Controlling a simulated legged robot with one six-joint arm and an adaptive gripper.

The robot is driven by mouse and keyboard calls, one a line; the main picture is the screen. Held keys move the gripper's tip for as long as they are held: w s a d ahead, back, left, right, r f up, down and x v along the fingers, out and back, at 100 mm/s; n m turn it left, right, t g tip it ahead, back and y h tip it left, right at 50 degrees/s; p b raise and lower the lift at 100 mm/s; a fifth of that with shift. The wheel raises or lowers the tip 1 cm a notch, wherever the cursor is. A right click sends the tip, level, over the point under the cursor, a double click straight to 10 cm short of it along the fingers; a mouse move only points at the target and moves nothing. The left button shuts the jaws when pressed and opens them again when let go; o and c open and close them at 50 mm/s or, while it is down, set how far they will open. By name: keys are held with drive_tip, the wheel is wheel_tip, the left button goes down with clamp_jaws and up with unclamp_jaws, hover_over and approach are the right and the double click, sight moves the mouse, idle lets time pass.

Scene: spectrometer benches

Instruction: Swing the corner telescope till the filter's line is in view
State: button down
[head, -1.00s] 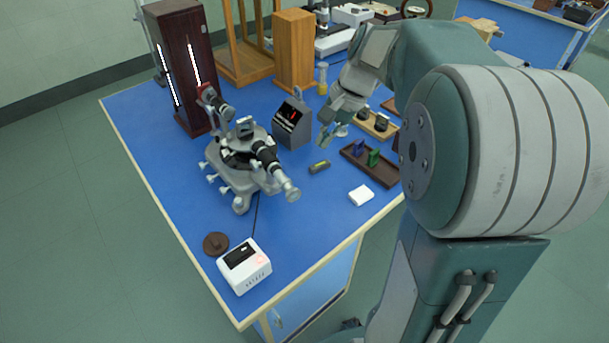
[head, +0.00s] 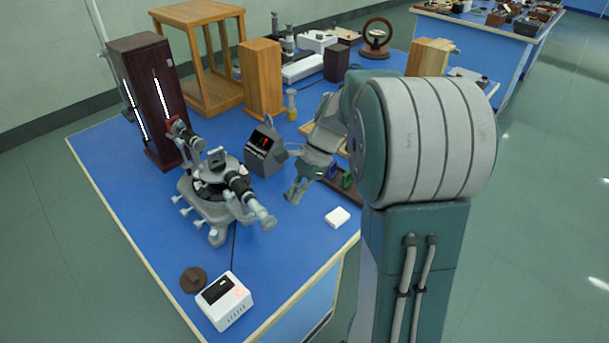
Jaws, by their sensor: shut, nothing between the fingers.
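The spectrometer (head: 208,188) stands on the blue bench with its grey round table and base. Its telescope (head: 248,200), a black and silver tube, points toward the front right. The collimator (head: 183,136) faces the dark lamp housing (head: 150,95), which has bright vertical slits. A dark grey box with a small red display (head: 265,148) stands behind the telescope. My gripper (head: 292,194) is shut and empty, low over the bench to the right of the telescope and apart from it. Filters in a dark tray (head: 345,193), one green and one blue, are partly hidden by my arm.
A white box (head: 224,301) and a brown disc (head: 193,279) lie at the front of the bench. A small white block (head: 337,217) lies near the right edge. Wooden blocks and a frame (head: 207,95) stand at the back. Bare bench lies left of the spectrometer.

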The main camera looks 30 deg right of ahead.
drive_tip(key=shift+s+a+f, duration=0.1)
drive_tip(key=shift+a+f, duration=0.25)
drive_tip(key=shift+a, duration=0.3)
drive_tip(key=shift+s+a+f, duration=0.1)
drive_tip(key=shift+a+f, duration=0.25)
drive_tip(key=shift+a, duration=0.25)
drive_tip(key=shift+s+a+f, duration=0.1)
drive_tip(key=shift+a+f, duration=0.25)
drive_tip(key=shift+a, duration=0.3)
drive_tip(key=shift+s+a+f, duration=0.1)
drive_tip(key=shift+a+f, duration=0.1)
drive_tip(key=shift+a, duration=0.35)
